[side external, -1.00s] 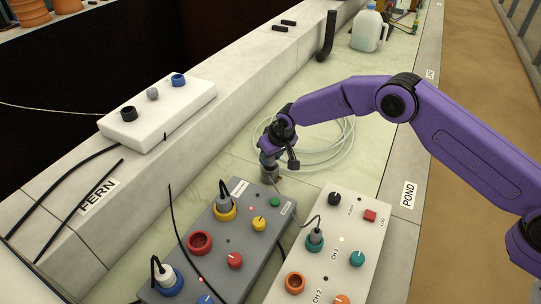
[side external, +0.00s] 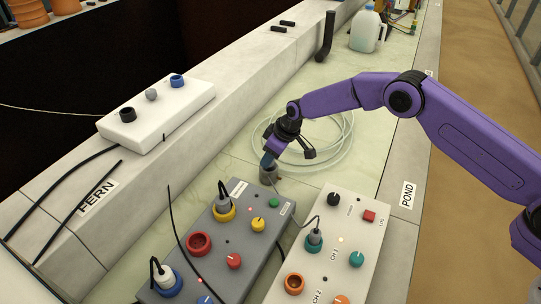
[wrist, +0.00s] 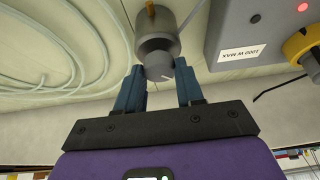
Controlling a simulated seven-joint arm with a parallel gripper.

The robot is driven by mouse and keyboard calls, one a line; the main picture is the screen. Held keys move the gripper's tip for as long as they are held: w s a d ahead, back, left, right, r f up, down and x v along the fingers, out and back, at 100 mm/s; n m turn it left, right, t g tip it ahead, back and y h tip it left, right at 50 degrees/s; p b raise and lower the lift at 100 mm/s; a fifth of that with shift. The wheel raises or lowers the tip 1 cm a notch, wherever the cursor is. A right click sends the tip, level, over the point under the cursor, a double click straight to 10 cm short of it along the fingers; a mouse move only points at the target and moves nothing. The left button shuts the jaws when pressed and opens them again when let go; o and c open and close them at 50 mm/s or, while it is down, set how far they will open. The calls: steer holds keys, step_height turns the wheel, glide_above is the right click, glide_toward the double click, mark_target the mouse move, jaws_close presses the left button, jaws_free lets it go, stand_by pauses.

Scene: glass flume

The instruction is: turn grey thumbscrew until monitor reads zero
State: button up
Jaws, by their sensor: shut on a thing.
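The grey thumbscrew (wrist: 159,66) is a short round knob with a pale line on its face, at the end of a grey cylinder (wrist: 157,32) in the wrist view. My gripper (wrist: 160,74) is shut on the thumbscrew, with a blue finger at each side. In the side view my gripper (side external: 267,160) leans over the top of the cylinder (side external: 269,176) and hides the thumbscrew. I cannot make out a monitor or any reading in either view.
A dark grey box (side external: 215,248) with coloured knobs and plugs stands in front, beside a pale grey box (side external: 338,262). Coiled clear tubing (side external: 340,150) lies behind the cylinder. A white box (side external: 160,110) with three knobs sits on the left ledge.

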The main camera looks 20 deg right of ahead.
steer(key=o, duration=1)
steer(key=shift+o, duration=0.2)
steer(key=shift+r, duration=0.1)
steer(key=v, duration=1.7)
steer(key=shift+s+d+r, duration=0.1)
